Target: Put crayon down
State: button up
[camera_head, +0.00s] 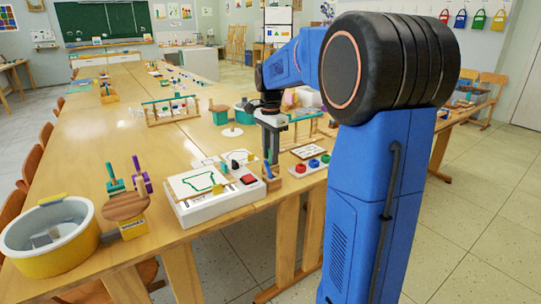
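My gripper (271,150) points straight down over the right edge of the long wooden table. A slim blue stick (267,169), which looks like the crayon, stands nearly upright directly below the fingertips. It meets a small wooden block or holder (273,183), and I cannot tell whether it is in it or in front of it. The fingers are small and dark here, so I cannot tell whether they close on the crayon. A white box (215,202) with a drawing sheet (197,182) and a red block on top lies just left of the gripper.
A tray with red, blue and green round pieces (314,164) lies right of the gripper. A round tub (50,240) and a wooden stand with green and purple tools (127,207) are at left. Wooden racks (171,110) stand behind. The table's middle left (90,140) is clear.

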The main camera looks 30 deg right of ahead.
notch_tip(320, 180, up, 11)
jog(key=shift+f, duration=0.1)
jog(key=shift+r, duration=0.45)
jog(key=s+a+f+n+t, duration=0.1)
jog(key=s+a+f+n, duration=0.2)
jog(key=s+a+n, duration=0.35)
jog(key=s+a+f+n+t, duration=0.1)
jog(key=s+a+f+n, duration=0.25)
jog(key=s, duration=0.65)
jog(key=s+a+f+n+t, duration=0.1)
jog(key=s+a+f+n, duration=0.2)
jog(key=s+f, duration=0.3)
jog(key=s+a+f+n+t, duration=0.1)
jog(key=s+a+f+n, duration=0.1)
jog(key=s+f+n, duration=0.2)
jog(key=s+f, duration=0.1)
jog(key=s, duration=0.2)
jog(key=shift+s+a+f+n+t, duration=0.3)
jog(key=shift+s+a+f+t, duration=0.05)
jog(key=shift+a+t, duration=0.05)
